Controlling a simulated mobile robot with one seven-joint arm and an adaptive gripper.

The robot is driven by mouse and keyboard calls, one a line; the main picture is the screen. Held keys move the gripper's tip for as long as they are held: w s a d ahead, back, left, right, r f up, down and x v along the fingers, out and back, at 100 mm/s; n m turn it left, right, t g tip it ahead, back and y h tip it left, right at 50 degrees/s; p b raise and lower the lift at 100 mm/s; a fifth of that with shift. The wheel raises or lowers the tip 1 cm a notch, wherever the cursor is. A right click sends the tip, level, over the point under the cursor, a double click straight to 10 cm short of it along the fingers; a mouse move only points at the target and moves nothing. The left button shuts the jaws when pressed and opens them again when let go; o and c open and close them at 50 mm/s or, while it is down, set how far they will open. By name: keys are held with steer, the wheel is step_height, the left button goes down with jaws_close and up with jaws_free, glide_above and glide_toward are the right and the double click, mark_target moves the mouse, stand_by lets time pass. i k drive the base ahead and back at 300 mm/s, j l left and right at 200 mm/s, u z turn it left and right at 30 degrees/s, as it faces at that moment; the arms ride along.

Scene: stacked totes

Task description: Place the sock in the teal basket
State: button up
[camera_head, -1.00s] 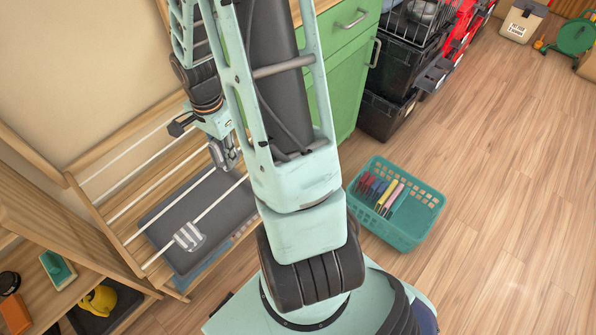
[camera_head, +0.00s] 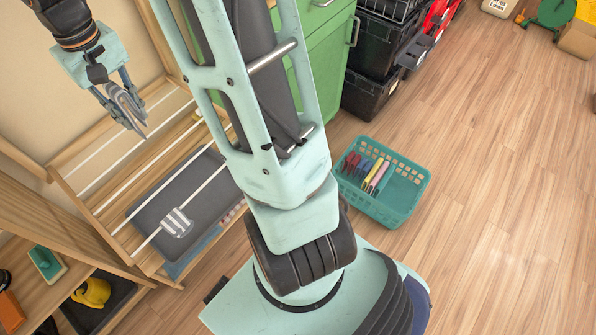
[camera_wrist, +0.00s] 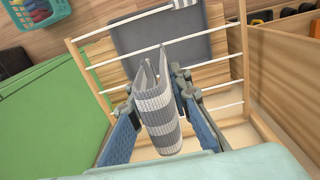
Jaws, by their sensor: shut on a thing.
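A grey-and-white striped sock (camera_wrist: 158,112) is folded over between the fingers of my gripper (camera_wrist: 156,92) in the wrist view. In the head view my gripper (camera_head: 122,98) is at the upper left, above the wooden drying rack, with the grey sock (camera_head: 132,108) hanging from its tips. The teal basket (camera_head: 383,206) stands on the floor right of my base, well apart from my gripper. It holds several coloured items along its left half, and its right half looks empty. The basket (camera_wrist: 38,22) also shows at the top left corner of the wrist view.
The drying rack (camera_head: 112,212) has white bars, with another striped piece (camera_head: 177,223) on one and a grey panel beneath. A green cabinet (camera_head: 317,75) and stacked black crates (camera_head: 371,93) stand behind the basket. The floor (camera_head: 490,190) right of the basket is clear.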

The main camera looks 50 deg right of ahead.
mark_target(391, 207)
steer(key=k+l, duration=0.1)
steer(key=k, duration=0.5)
steer(key=k+l, duration=0.8)
steer(key=l, duration=0.3)
steer(key=k+l, duration=0.1)
steer(key=l, duration=0.45)
steer(key=k+l, duration=0.1)
steer(key=l, duration=0.45)
